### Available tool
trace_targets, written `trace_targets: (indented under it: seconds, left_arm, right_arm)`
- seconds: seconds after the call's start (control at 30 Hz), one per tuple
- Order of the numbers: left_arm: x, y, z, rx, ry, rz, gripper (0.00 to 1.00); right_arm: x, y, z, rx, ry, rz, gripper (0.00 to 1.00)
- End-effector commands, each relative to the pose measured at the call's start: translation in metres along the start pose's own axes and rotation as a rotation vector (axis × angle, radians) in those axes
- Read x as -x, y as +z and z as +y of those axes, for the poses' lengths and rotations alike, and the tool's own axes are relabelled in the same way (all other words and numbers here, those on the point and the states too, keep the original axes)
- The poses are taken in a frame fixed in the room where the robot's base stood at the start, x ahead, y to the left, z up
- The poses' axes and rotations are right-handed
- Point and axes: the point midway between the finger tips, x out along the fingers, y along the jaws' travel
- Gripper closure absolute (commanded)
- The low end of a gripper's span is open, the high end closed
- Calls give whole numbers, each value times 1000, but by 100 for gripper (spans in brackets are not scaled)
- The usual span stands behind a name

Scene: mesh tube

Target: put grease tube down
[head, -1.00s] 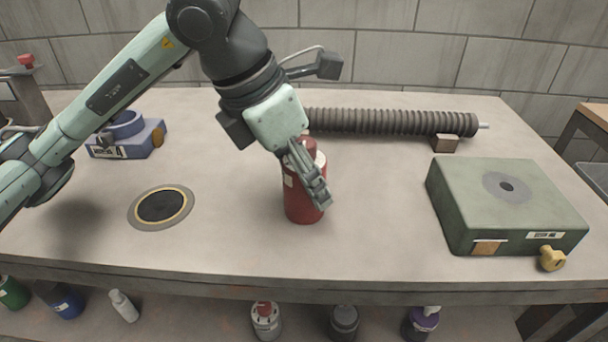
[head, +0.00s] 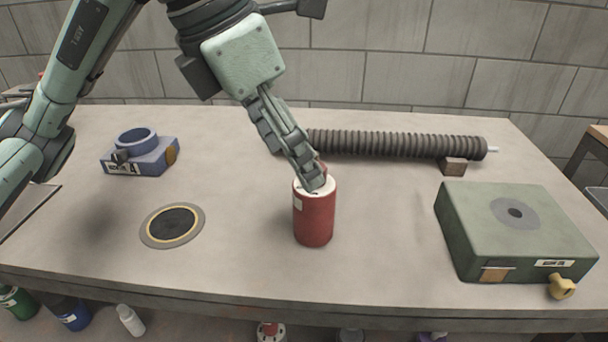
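The grease tube appears to be the red cylinder (head: 314,222) with a white top and a small label. It stands upright on the table (head: 380,265), near the middle. My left gripper (head: 316,182) points down at its top from the upper left. The fingers overlap the white top and hide most of the red cap. They are seen side-on, so I cannot tell whether they touch the cap or are closed. My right gripper is not in view.
A dark ribbed tube (head: 395,145) lies at the back by a small brown block (head: 453,167). A green box (head: 515,230) with a yellow knob sits right. A blue fixture (head: 140,155) and a ringed dark disc (head: 172,225) are left. Bare table surrounds the red cylinder.

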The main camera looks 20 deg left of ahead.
Motion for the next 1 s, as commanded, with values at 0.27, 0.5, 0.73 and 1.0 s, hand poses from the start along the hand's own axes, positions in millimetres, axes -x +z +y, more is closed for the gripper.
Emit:
trace_targets:
  seconds: [0.27, 0.5, 0.73, 1.0]
  left_arm:
    - [25, 0, 0, 0, 0, 0, 31]
    - [26, 0, 0, 0, 0, 1, 31]
    - [25, 0, 0, 0, 0, 1, 31]
    - [25, 0, 0, 0, 0, 1, 31]
  right_arm:
    - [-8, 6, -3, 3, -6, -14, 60]
    - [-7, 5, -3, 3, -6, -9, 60]
    - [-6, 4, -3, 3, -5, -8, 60]
    - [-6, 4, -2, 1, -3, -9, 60]
